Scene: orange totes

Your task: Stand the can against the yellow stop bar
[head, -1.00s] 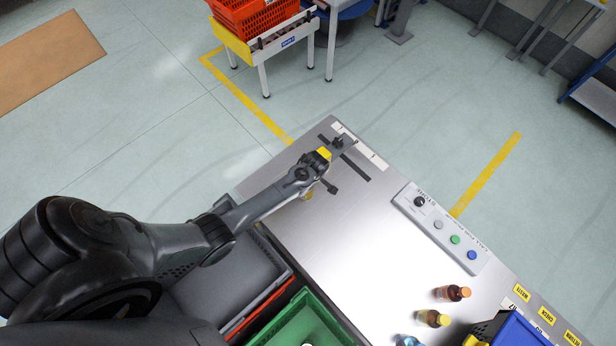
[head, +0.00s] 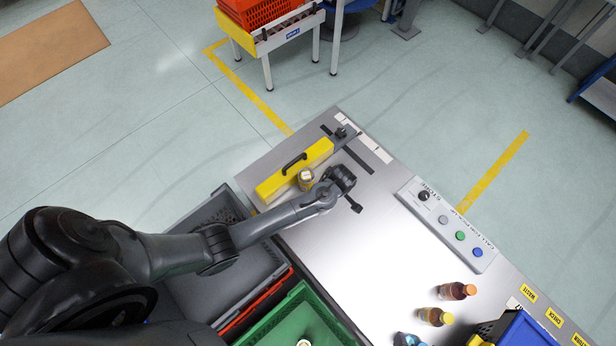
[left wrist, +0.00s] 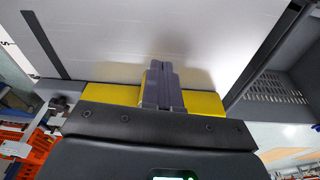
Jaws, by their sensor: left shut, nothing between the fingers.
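The yellow stop bar (head: 276,185) with a black handle lies along the far left part of the steel table. The can (head: 306,181), gold with a pale top, stands upright at the bar's near long side. It overlaps the bar's edge in the head view, and I cannot tell whether they touch. My left gripper (head: 355,207) is to the right of the can, apart from it, shut and empty. In the left wrist view its closed fingers (left wrist: 163,82) show in front of the yellow bar (left wrist: 205,103); the can is not visible there. My right gripper is out of view.
Several bottles (head: 456,291) stand at the table's lower right near a blue bin (head: 525,330). A button panel (head: 447,228) sits along the right edge. Grey and green totes (head: 285,318) lie below left. The table's middle is clear.

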